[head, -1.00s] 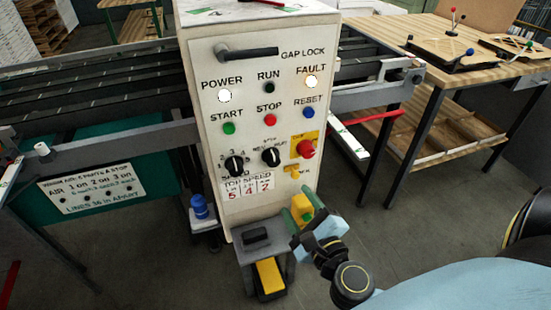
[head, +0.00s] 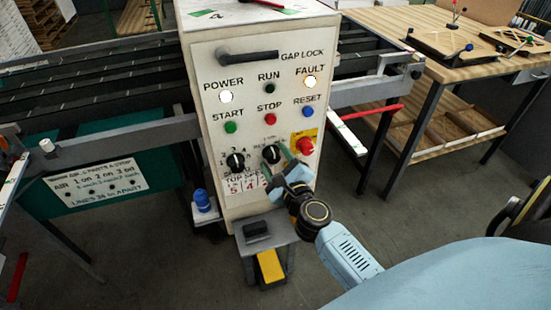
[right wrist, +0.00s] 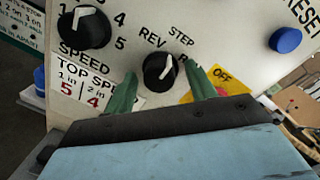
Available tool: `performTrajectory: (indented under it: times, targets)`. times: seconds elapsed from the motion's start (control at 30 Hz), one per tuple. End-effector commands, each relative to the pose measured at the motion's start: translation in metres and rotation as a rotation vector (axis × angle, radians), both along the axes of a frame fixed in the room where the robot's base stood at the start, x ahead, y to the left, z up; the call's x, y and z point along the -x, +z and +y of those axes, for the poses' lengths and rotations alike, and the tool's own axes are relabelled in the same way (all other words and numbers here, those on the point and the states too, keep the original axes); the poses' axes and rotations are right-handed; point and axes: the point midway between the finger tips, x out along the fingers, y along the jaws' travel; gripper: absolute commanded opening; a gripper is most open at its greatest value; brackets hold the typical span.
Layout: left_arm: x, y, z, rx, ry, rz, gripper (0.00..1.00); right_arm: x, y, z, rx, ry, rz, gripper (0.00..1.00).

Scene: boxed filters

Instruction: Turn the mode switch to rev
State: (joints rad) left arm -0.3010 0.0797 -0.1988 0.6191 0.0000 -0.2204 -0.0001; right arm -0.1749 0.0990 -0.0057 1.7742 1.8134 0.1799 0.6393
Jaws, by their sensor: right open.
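The mode switch is a black round knob (head: 271,153) low on the white control panel, with a white pointer line. In the right wrist view the knob (right wrist: 158,72) has REV at its upper left and STEP above it; a third label at its right is partly hidden. The pointer points up toward STEP. My right gripper (head: 276,160) is at the knob, its jaws open. In the right wrist view its green fingers (right wrist: 160,76) stand on either side of the knob, with gaps showing. Whether the tips reach knob depth is unclear. My left gripper is not in view.
The speed knob (head: 235,161) is just left of the mode switch. A red stop button (head: 302,146) on a yellow plate is close on the right. START, STOP and RESET buttons sit above. A small grey stand (head: 283,232) is below the panel.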

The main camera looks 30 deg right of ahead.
Motion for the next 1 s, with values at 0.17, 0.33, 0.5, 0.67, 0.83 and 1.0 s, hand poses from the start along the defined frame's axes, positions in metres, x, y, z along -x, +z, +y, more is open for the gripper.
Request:
performTrajectory:
  times: [0.17, 0.33, 0.5, 0.67, 0.83, 1.0]
  targets:
    - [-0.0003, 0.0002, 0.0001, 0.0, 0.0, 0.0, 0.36, -0.0028, -0.0006, -0.0003, 0.001, 0.0, 0.002, 0.56]
    - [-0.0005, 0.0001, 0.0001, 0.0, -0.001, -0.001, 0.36, -0.0026, -0.0005, -0.0003, 0.001, 0.001, 0.001, 0.52]
    - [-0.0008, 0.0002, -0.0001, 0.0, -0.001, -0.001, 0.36, -0.0024, -0.0006, -0.0001, 0.001, 0.001, 0.002, 0.29]
    - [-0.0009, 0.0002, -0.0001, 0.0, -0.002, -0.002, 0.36, -0.0022, -0.0013, 0.0006, 0.0, 0.002, 0.002, 0.16]
    - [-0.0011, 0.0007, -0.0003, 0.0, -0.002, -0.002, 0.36, -0.002, -0.0019, 0.0012, 0.002, 0.004, 0.005, 0.16]
    - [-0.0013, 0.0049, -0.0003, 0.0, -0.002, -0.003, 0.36, -0.0018, -0.0017, 0.0019, 0.037, 0.005, 0.015, 0.16]
